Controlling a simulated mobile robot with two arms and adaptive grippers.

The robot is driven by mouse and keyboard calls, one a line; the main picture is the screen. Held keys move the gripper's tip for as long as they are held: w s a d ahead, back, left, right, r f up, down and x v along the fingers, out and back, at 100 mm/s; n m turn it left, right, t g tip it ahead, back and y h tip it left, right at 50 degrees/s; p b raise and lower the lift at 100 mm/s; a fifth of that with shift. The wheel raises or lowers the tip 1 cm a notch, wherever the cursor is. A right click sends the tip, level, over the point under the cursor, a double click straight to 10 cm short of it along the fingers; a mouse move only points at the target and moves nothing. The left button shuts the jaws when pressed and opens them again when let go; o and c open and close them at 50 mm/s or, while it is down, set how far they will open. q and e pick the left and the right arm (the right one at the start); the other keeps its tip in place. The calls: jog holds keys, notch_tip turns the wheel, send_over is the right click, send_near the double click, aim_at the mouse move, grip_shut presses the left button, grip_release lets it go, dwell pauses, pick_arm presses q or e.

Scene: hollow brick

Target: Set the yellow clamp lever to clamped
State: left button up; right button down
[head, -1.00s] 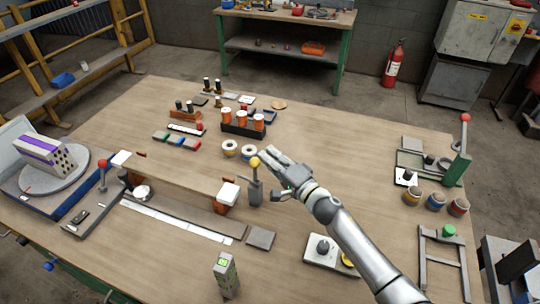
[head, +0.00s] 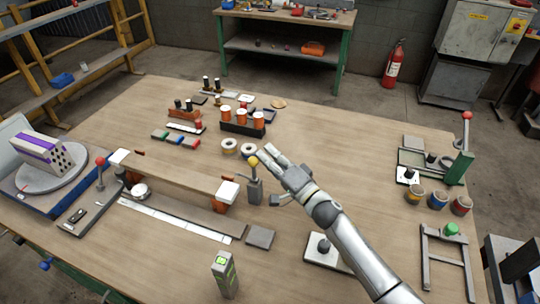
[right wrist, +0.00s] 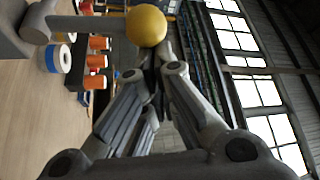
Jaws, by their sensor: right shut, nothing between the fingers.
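The yellow clamp lever has a yellow ball knob (head: 253,161) on a short grey stem, rising from a grey clamp body (head: 254,190) at the right end of the wooden bar. The lever stands nearly upright. My right gripper (head: 268,152) is shut and empty, with its fingertips just right of and close to the knob in the head view. In the right wrist view the yellow knob (right wrist: 146,26) shows just beyond the shut fingertips (right wrist: 155,62). I cannot tell whether they touch. My left gripper is not in view.
A wooden bar (head: 180,176) and a white scale strip lie left of the clamp. A red-knobbed lever (head: 100,161) stands at its left end.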

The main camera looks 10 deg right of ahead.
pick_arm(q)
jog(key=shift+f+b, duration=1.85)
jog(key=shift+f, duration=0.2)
pick_arm(e)
jog(key=s+a+f+n+y, duration=0.1)
jog(key=s+a+n+y, duration=0.3)
jog(key=s+n, duration=0.2)
jog(key=shift+s+a+f+n, duration=0.2)
jog(key=shift+f+n, duration=0.1)
jog(key=shift+n, duration=0.3)
jog(key=shift+f, duration=0.15)
